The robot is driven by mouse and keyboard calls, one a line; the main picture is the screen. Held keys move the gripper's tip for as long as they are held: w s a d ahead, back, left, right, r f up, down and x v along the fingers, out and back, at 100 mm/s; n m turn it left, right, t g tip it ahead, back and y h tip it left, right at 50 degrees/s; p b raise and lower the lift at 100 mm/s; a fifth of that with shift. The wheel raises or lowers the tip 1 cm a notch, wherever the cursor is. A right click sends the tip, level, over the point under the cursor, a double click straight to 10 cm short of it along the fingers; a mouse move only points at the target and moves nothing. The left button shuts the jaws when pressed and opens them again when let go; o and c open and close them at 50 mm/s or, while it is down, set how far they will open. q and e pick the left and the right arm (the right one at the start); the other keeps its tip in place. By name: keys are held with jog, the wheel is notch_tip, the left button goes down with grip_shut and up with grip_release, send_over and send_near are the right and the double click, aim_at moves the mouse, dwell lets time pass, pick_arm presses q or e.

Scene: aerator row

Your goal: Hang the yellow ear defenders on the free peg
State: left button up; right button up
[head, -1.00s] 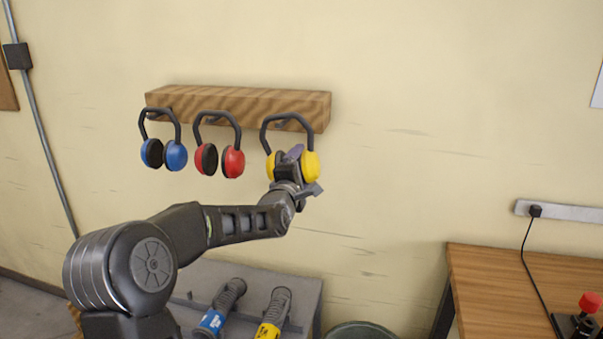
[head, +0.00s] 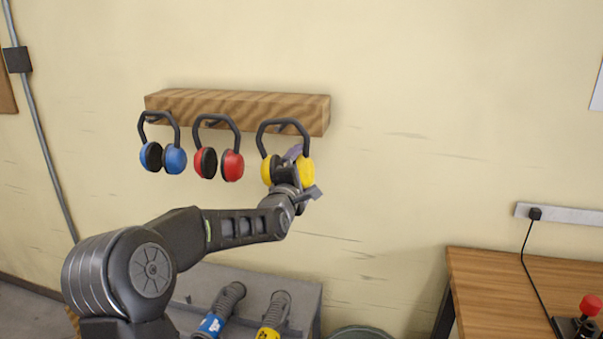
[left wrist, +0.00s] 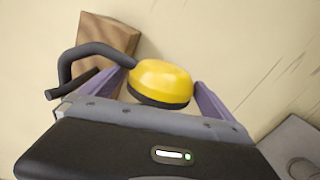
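The yellow ear defenders (head: 306,171) are upright under the right end of the wooden rail (head: 230,104), black headband up. A peg (head: 284,127) shows inside the top of the headband; I cannot tell whether the band rests on it. My left gripper (head: 293,155) is at the ear cups. In the left wrist view its purple fingers (left wrist: 161,85) lie close on both sides of one yellow cup (left wrist: 160,80), seemingly shut on it. The headband (left wrist: 92,48) and rail (left wrist: 108,38) show beyond. The other cup is hidden there. My right gripper is not in view.
Blue ear defenders (head: 175,159) and red ear defenders (head: 232,166) hang on the rail to the left. Below is a grey surface (head: 250,275) with two ribbed black handles or hoses (head: 228,298). A wooden bench (head: 500,270) stands right. The wall between is clear.

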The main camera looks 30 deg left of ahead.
pick_arm(q)
jog(key=shift+s, duration=0.1)
jog(key=shift+s+d+f, duration=0.1)
jog(key=shift+s, duration=0.1)
jog(key=b+v, duration=0.3)
jog(key=v, duration=0.4)
jog(key=shift+s, duration=0.1)
dwell(0.5)
